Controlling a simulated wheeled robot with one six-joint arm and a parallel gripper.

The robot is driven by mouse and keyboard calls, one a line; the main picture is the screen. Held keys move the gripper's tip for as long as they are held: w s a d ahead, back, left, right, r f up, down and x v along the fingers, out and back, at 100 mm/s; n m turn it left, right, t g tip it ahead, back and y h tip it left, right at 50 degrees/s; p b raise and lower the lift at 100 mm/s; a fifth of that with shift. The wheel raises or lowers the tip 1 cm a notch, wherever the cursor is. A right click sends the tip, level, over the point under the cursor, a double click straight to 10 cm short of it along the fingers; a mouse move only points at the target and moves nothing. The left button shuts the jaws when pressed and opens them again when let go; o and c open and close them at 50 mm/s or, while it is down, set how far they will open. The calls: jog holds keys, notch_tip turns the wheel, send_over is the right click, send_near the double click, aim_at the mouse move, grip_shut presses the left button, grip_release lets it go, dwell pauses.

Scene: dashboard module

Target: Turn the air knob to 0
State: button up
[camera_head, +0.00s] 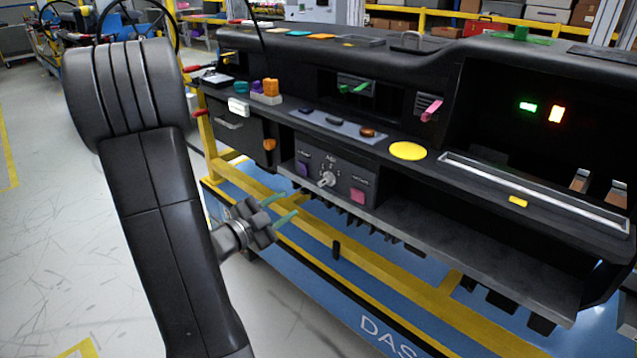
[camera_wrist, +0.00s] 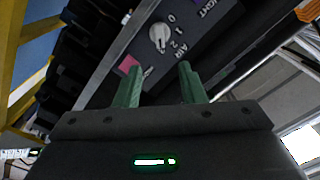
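The air knob (camera_head: 326,179) is a light grey knob with a pointer, on a dark control panel (camera_head: 345,196) low on the dashboard's front. A purple button (camera_head: 303,168) is to its left and a pink one (camera_head: 357,196) to its right. In the wrist view the knob (camera_wrist: 159,36) shows beyond my fingertips, with printed numbers beside it; its exact setting is hard to read. My gripper (camera_head: 283,208) has green fingers, spread apart and empty. In the head view it is left of and below the panel, apart from the knob. The fingers also show in the wrist view (camera_wrist: 160,82).
A dark shelf (camera_head: 480,245) juts out right of the panel. A yellow frame (camera_head: 340,255) runs below the dashboard. An orange clip (camera_head: 269,145) and a drawer handle (camera_head: 229,122) are left of the panel. Open floor lies at the left.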

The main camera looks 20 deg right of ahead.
aim_at(323, 183)
jog(key=x, duration=1.2)
jog(key=shift+w+d, duration=0.1)
jog(key=shift+d, duration=0.1)
jog(key=shift+c, duration=0.3)
grip_shut()
